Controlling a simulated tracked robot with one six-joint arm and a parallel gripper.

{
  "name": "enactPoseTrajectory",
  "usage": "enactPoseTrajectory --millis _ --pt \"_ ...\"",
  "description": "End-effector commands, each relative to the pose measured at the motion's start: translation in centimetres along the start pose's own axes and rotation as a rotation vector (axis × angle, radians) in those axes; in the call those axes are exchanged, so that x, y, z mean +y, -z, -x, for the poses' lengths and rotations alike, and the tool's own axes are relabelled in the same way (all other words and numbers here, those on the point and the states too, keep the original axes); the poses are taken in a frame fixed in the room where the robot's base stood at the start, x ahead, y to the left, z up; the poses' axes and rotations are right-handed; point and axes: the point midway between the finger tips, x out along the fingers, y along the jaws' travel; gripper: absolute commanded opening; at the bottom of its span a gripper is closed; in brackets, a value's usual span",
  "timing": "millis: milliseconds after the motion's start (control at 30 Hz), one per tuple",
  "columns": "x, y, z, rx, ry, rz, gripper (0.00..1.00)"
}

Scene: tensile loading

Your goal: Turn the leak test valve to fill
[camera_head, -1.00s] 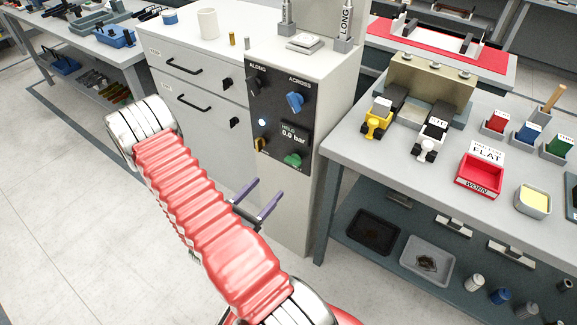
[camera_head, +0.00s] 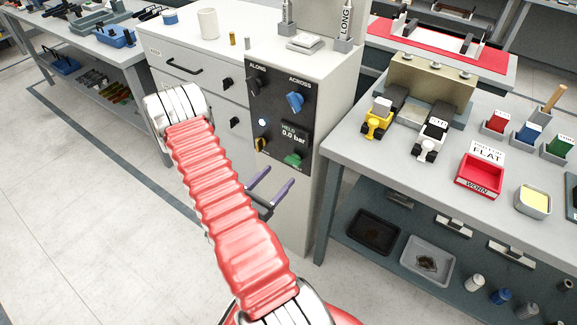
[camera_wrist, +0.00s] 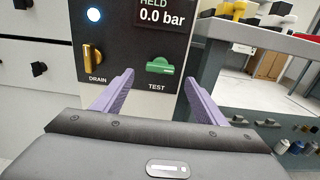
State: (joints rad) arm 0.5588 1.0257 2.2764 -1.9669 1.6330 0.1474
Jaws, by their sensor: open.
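The black control panel (camera_head: 278,117) on the white cabinet carries several knobs. In the wrist view a yellow handle (camera_wrist: 93,63) stands roughly upright above the word DRAIN. A green handle (camera_wrist: 159,66) lies roughly level above the word TEST. I see no label reading fill. The display (camera_wrist: 163,12) reads HELD 0.0 bar. My gripper (camera_head: 270,187) is open and empty, its purple fingers below the panel in the head view. In the wrist view the fingers (camera_wrist: 160,80) point at the panel, spread to either side of the green handle, with the yellow handle left of them.
Above them on the panel are a black ALONG knob (camera_head: 255,83) and a blue ACROSS knob (camera_head: 295,101). A blue-white light (camera_wrist: 94,14) glows left of the display. A grey workbench (camera_head: 400,166) with trays and fixtures stands close on the right. Floor is free on the left.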

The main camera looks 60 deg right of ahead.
Motion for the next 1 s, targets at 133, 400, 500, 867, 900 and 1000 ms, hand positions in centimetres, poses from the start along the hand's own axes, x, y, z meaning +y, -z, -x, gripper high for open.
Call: enactPoseTrajectory --millis 133,400,500,867,900,1000 --pt "-0.1 0.0 -1.8 0.0 0.003 -0.003 0.66" --pt "-0.1 0.0 -5.0 -0.001 0.003 -0.002 0.66" --pt "-0.1 0.0 -6.2 -0.001 0.003 -0.002 0.66" --pt "0.0 0.0 -7.6 0.0 0.0 0.0 0.66" --pt "0.0 0.0 -7.6 0.0 0.0 0.0 0.66" --pt "0.0 0.0 -7.6 0.0 0.0 0.0 0.66"
